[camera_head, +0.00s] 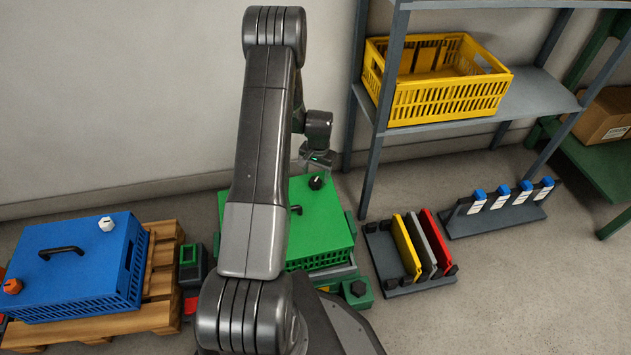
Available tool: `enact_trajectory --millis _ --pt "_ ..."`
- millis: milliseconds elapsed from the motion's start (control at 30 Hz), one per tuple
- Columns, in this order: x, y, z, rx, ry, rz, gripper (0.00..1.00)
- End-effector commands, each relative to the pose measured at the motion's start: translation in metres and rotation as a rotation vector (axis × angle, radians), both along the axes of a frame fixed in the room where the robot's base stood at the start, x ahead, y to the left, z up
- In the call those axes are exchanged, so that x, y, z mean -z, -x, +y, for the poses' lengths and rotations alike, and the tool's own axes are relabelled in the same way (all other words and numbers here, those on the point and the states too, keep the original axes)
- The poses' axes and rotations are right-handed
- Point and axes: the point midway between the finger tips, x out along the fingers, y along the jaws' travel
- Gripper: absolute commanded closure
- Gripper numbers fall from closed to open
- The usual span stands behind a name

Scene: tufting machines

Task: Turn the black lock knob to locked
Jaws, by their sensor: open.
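The black lock knob (316,183) sits on the top of the green box (318,228), near its far edge. A black handle (296,210) on the same box shows just right of my arm. My gripper (318,165) is just above the knob, at the end of my arm. It is small in view and partly hidden, and it holds nothing that I can see. I cannot tell whether its fingers touch the knob. My arm hides the left part of the green box.
A blue box (70,255) with a white knob (106,224) and an orange knob (12,286) stands on a wooden pallet (160,285) at left. A shelf (535,95) with a yellow crate (430,98) stands at right. A rack (420,287) holds coloured panels. The wall is behind.

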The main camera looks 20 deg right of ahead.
Motion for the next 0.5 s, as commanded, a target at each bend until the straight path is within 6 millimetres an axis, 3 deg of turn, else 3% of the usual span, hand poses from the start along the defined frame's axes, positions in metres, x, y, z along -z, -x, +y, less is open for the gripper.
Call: enact_trajectory --millis 33,200,500 --pt "0.011 0.0 0.0 0.0 -0.001 0.001 0.41" --pt "0.031 -0.001 0.001 -0.001 0.0 0.0 0.41" --pt "0.038 -0.002 0.001 -0.001 0.001 -0.001 0.41"
